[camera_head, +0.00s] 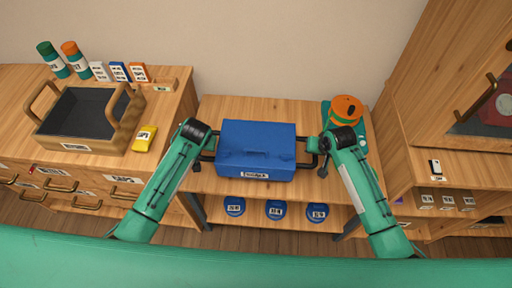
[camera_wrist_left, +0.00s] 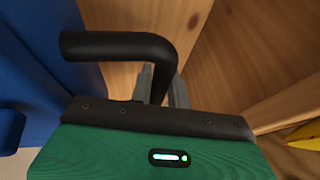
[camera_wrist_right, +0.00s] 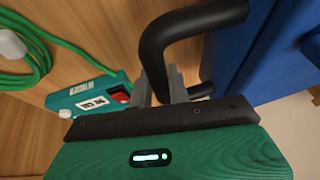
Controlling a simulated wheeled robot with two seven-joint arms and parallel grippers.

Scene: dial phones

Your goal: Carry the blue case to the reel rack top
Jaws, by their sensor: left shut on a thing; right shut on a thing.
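The blue case (camera_head: 256,145) is level between my two grippers, in front of or over the wooden rack top (camera_head: 215,112); I cannot tell whether it touches the wood. It has a white label and a black handle at each side. My left gripper (camera_head: 207,148) is shut on the left black handle, which also shows in the left wrist view (camera_wrist_left: 115,46). My right gripper (camera_head: 314,150) is shut on the right black handle, which also shows in the right wrist view (camera_wrist_right: 190,35). Blue reels (camera_head: 276,209) with white labels sit on the shelf below the top.
An orange and green reel (camera_head: 344,110) and a green thing (camera_head: 360,138) occupy the right end of the top. At left, a counter holds a dark-lined wooden tray (camera_head: 82,118), a yellow item (camera_head: 144,138), cans and small boxes. A wooden cabinet (camera_head: 455,160) stands at right.

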